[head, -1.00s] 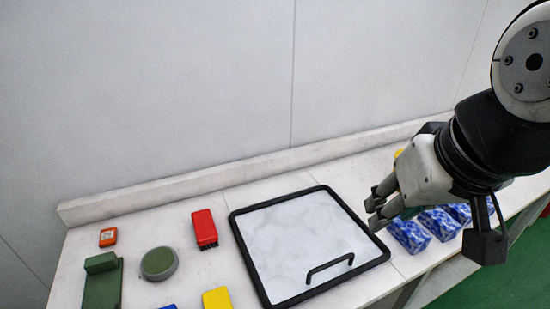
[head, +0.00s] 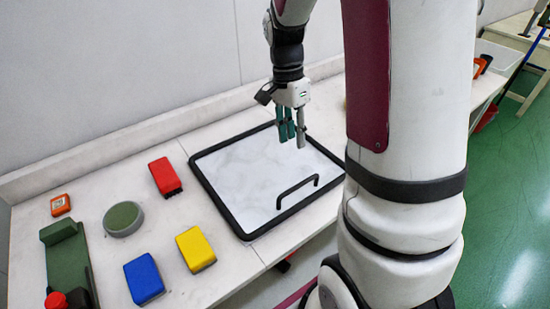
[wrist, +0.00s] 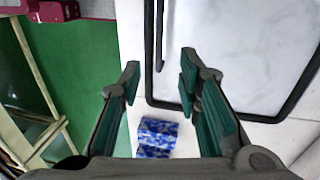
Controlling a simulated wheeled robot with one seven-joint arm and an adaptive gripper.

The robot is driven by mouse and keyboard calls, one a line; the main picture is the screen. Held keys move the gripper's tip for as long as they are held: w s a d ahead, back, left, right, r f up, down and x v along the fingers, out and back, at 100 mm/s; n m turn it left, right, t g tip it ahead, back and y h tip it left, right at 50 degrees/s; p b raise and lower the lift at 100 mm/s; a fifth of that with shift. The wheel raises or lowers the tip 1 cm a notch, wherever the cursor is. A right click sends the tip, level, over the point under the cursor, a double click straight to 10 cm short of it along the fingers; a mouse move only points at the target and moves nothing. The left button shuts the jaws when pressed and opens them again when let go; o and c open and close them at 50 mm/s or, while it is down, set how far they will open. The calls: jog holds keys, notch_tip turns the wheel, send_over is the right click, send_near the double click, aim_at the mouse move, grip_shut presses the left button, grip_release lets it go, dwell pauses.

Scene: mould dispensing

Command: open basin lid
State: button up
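The basin lid (head: 240,170) is a white marbled panel in a black frame, lying flat and closed on the bench. Its black bar handle (head: 297,190) is near the front right edge. In the wrist view the lid (wrist: 225,50) is at upper right, and its handle (wrist: 159,40) shows beyond the fingertips. My gripper (head: 292,142) points down above the back right part of the lid in the head view, apart from the handle. In the wrist view its green-padded fingers (wrist: 160,64) are spread with nothing between them.
Red (head: 165,176), yellow (head: 196,249) and blue (head: 143,278) blocks, a round green-topped piece (head: 124,219) and a green tool (head: 68,265) lie left of the lid. Blue-white packs (wrist: 157,138) sit beside it. My arm hides the bench's right part.

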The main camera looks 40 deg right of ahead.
jog(key=s+f, duration=0.1)
jog(key=f, duration=0.8)
jog(key=s+f+p, duration=0.1)
jog(key=f, duration=0.4)
jog(key=shift+s+d+f, duration=0.1)
jog(key=shift+s+d, duration=0.2)
jog(key=shift+s, duration=0.05)
grip_shut()
